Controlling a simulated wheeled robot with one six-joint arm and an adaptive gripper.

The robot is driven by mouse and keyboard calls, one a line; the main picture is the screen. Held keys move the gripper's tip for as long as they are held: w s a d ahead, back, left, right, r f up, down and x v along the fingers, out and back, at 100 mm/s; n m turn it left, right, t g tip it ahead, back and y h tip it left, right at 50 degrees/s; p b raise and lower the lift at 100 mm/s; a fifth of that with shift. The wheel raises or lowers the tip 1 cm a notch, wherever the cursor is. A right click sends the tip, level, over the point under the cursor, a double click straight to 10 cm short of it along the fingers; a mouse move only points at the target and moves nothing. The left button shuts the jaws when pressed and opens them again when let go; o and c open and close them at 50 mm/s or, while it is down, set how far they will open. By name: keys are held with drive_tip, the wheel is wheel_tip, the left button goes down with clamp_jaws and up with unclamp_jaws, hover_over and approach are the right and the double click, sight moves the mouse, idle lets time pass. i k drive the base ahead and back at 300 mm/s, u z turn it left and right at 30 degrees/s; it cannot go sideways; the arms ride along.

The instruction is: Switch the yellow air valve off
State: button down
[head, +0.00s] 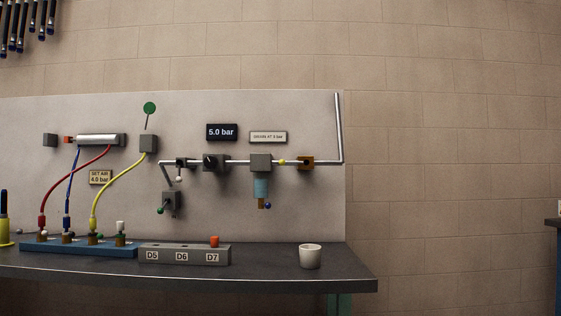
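The knob looks like the end of the valve's handle, but the handle itself is too small to tell apart from the pipe. My gripper is not in view.
A grey filter unit (261,163) with a blue bowl hangs left of the valve. The display (222,132) reads 5.0 bar. A white cup (310,256) stands on the dark bench (345,284) below the valve. The panel right of the pipe's riser is clear.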

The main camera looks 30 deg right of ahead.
sight(282, 162)
drive_tip(key=u, duration=0.55)
drive_tip(key=k, duration=1.25)
drive_tip(key=u, duration=0.35)
drive_tip(key=i, duration=1.35)
drive_tip(key=z, duration=1.45)
drive_tip(key=i, duration=0.5)
drive_tip(key=z, duration=0.5)
